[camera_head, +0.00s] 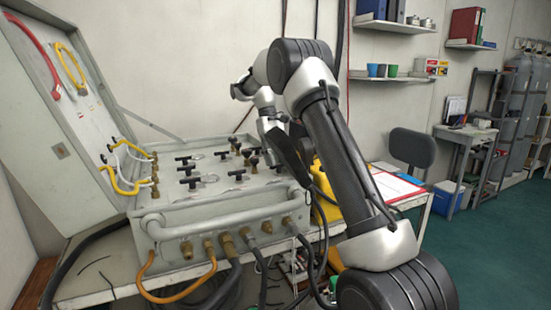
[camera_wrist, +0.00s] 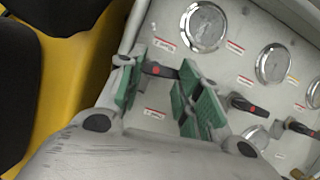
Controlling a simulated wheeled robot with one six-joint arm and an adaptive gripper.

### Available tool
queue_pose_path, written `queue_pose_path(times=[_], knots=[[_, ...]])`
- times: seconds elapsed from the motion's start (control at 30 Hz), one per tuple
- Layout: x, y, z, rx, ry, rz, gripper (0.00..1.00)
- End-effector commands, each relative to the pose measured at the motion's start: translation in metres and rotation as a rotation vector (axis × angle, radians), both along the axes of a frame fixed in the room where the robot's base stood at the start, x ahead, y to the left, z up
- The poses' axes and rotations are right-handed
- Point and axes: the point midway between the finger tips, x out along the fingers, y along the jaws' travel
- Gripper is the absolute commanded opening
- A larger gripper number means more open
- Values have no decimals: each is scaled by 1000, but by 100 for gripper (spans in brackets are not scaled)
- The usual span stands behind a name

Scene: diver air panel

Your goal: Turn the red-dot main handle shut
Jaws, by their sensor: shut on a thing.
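The panel is a grey box (camera_head: 225,205) with several black T-handles on its top face. In the wrist view, a black handle with a red dot (camera_wrist: 158,70) lies between the two green-padded fingers of my gripper (camera_wrist: 163,74), one pad at each end of it. The gripper is shut on this handle. The handle lies roughly crosswise between the pads, below a round gauge (camera_wrist: 204,27). Its label text is too small to read. In the head view my arm hides the gripped handle and the fingertips.
Other red-dot handles (camera_wrist: 243,104) sit along the same row to the right, close to the gripper, under another gauge (camera_wrist: 273,62). A yellow object (camera_wrist: 62,80) stands beside the panel. The open lid (camera_head: 75,120) rises at the left. Hoses (camera_head: 180,292) hang in front.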

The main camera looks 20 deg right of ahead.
Motion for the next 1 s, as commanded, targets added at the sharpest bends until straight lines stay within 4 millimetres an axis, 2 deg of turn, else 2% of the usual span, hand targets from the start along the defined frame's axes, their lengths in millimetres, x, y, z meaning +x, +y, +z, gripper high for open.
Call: queue_pose_path(times=[0.03, 0.33, 0.8, 0.83, 1.0], knots=[[-2, -3, -8, 0, 17, -26, 11], [-3, -3, -9, 2, 21, -114, 10], [-3, -2, -9, 4, 23, -124, 9], [-3, -1, -9, 4, 23, -124, 34], [-3, -1, -9, 4, 24, -123, 65]])
